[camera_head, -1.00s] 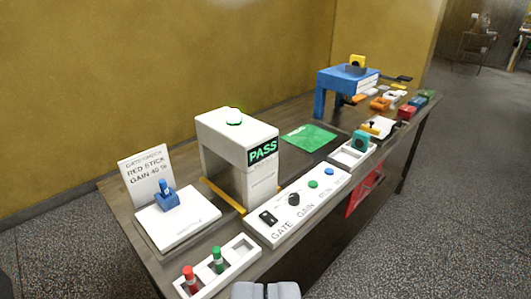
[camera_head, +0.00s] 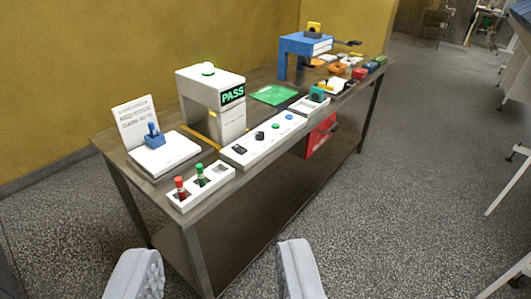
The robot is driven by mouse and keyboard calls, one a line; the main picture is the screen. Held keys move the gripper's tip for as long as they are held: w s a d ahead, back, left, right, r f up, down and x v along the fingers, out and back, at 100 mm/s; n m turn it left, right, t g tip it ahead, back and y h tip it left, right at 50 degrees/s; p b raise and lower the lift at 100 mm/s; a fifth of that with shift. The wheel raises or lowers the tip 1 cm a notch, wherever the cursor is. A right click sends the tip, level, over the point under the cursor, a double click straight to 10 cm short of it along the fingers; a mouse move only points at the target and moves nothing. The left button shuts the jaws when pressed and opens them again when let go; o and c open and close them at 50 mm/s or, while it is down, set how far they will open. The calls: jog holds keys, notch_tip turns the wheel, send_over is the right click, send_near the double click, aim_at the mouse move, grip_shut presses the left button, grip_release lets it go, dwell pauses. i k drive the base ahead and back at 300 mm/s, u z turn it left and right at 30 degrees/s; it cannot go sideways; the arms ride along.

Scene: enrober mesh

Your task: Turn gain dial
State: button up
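The gain dial is the small black knob (camera_head: 260,135) on the white control panel (camera_head: 236,162) along the table's front edge. To its left on the panel is a black gate switch (camera_head: 239,149); to its right are a green button (camera_head: 276,126) and a blue button (camera_head: 289,117). Behind the panel stands the white gate unit (camera_head: 232,121) with a lit green PASS display (camera_head: 233,95). My gripper (camera_head: 221,275) is open and empty, its two grey fingers wide apart at the bottom of the view, in front of the table and apart from the panel.
A sign (camera_head: 134,113) and a blue piece on a white plate (camera_head: 170,160) stand at left. A blue stand (camera_head: 292,45) is at the far end.

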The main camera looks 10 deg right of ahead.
aim_at(260, 135)
jog(key=u, duration=0.3)
jog(key=k, duration=0.3)
jog(key=z, duration=0.95)
jog(key=i, duration=2)
jog(key=u, duration=0.45)
